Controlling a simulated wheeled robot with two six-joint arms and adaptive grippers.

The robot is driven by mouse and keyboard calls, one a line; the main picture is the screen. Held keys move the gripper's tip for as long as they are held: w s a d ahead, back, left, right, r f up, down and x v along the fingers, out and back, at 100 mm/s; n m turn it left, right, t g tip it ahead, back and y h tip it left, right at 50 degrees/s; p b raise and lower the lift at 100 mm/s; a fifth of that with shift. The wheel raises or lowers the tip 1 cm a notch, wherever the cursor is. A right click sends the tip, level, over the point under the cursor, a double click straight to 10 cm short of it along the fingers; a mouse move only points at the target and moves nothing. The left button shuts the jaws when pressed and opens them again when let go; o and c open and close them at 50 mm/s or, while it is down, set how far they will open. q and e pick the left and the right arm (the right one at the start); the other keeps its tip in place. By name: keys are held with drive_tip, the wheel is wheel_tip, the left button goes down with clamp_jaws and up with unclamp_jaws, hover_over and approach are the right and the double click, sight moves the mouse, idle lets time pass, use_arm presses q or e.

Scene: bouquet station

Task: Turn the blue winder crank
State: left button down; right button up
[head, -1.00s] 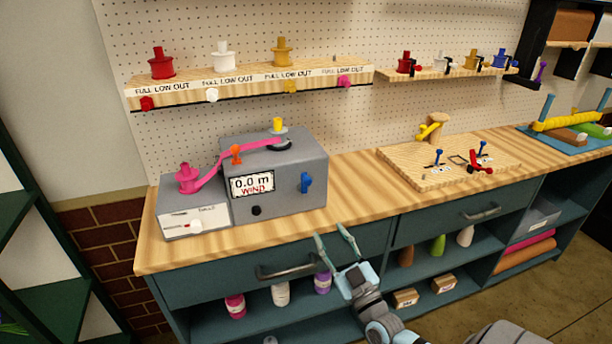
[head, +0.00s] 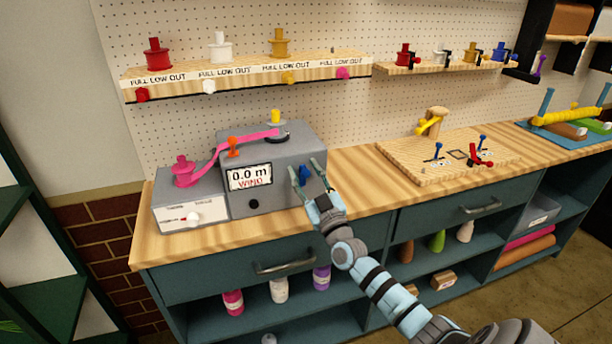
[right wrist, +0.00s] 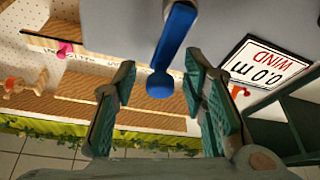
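The grey winder machine (head: 290,155) stands on the left part of the wooden counter. Its display (head: 249,177) reads 0.0 m WIND and shows upside down in the right wrist view (right wrist: 268,72). My right gripper (head: 305,172) is in front of the crank. In the right wrist view the blue crank (right wrist: 172,50) lies between the two open fingers (right wrist: 158,85), with a visible gap on both sides. My left gripper is not in view.
A pink ribbon (head: 235,151) runs from a pink spool past an orange piece to the winder's top. A wooden board (head: 450,165) with small fixtures lies to the right. Clear counter separates them. A drawer handle (head: 285,267) sits below.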

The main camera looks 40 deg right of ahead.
clamp_jaws()
drive_tip(key=shift+m+h+p, duration=0.35)
drive_tip(key=shift+m+h, duration=0.05)
drive_tip(key=shift+m, duration=0.2)
